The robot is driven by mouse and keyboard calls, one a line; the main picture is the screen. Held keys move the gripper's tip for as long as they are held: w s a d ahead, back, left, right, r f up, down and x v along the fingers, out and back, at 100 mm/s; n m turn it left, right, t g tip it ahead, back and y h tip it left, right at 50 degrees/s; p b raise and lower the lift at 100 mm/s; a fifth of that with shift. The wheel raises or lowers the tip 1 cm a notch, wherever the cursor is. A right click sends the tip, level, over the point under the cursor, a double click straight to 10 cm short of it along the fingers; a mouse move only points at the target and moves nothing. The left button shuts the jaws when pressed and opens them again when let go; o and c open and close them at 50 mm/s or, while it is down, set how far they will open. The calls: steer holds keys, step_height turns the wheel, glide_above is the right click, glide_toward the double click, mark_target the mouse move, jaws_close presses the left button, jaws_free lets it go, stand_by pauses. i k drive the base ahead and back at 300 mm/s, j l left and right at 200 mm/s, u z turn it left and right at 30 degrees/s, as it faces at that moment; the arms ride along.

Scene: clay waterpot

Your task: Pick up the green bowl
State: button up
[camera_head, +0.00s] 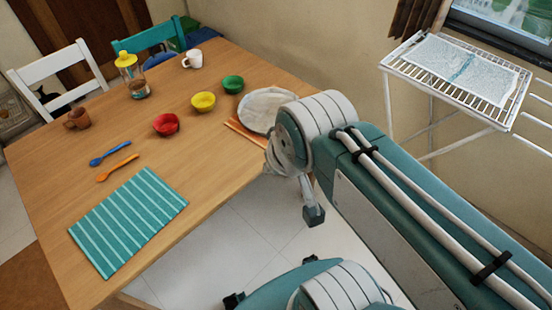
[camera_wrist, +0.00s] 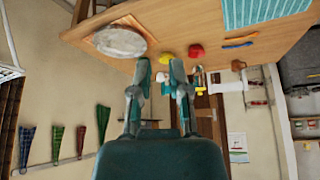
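The green bowl (camera_head: 233,84) stands on the wooden table in the head view, near the far right edge, behind the yellow bowl (camera_head: 203,102) and close to the round plate (camera_head: 265,109). I cannot make it out in the wrist view, where my fingers may hide it. My gripper (camera_wrist: 161,78) shows in the wrist view with its two fingers apart and nothing held between them. It is off the table's edge and apart from the bowls. In the head view my arm covers most of it.
A red bowl (camera_head: 166,124), white mug (camera_head: 192,59), brown cup (camera_head: 77,118) and yellow-topped bottle (camera_head: 132,76) stand on the table (camera_head: 184,164). Blue and orange spoons lie by a striped teal mat (camera_head: 129,220). A white wire rack (camera_head: 456,80) stands right. Chairs line the far side.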

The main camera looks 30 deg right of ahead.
mark_target(232, 85)
steer(key=i+l, duration=0.2)
steer(key=i, duration=0.25)
steer(key=i+l+z, duration=0.1)
steer(key=i, duration=0.3)
steer(key=l, duration=0.1)
